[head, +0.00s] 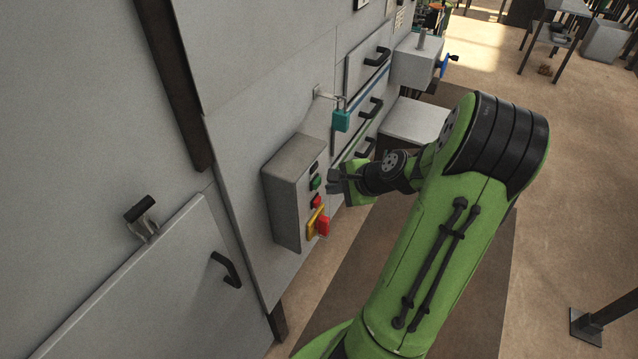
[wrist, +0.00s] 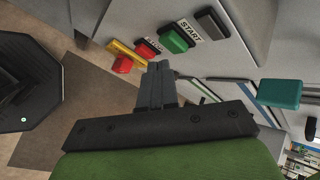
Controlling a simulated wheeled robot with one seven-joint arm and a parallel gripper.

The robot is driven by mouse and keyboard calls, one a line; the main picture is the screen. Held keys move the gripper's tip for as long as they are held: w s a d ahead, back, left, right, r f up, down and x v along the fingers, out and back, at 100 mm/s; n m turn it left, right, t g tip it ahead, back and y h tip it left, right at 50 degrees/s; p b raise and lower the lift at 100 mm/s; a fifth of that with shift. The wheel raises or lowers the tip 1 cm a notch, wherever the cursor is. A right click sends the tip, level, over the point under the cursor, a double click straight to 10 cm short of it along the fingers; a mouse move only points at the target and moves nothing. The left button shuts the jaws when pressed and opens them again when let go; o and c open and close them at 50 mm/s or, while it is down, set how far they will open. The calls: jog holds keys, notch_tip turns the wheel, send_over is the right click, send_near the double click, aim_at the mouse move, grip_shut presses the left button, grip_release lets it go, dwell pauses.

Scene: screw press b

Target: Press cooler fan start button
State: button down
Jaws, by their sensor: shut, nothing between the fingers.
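The grey control box (head: 287,185) is fixed to the machine's side panel. On its face are a green button (head: 316,183), a red button (head: 316,202) below it, and a red switch on a yellow plate (head: 313,222) at the bottom. In the wrist view the green button (wrist: 173,41) sits beside a START label (wrist: 189,30), and the red button (wrist: 148,47) beside a partly hidden label. My gripper (head: 334,181) is shut and empty, just right of the green button in the head view. Its fingertips (wrist: 158,68) look apart from the buttons; the exact gap cannot be told.
A panel door with a handle (head: 227,269) is at lower left. Open floor (head: 560,200) lies to the right.

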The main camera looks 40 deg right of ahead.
dwell(0.3)
jog(key=shift+w+a, duration=0.1)
jog(key=shift+w, duration=0.3)
jog(key=shift+w+a, duration=0.15)
jog(key=shift+w, duration=0.3)
dwell(0.6)
jog(key=shift+s+d+p, duration=0.25)
jog(key=shift+s+p, duration=0.15)
jog(key=shift+s, duration=0.45)
jog(key=s, duration=0.1)
jog(key=s+d, duration=0.1)
jog(key=s, duration=0.2)
jog(key=shift+s+d+p, duration=0.35)
jog(key=shift+a, duration=0.1)
dwell(0.4)
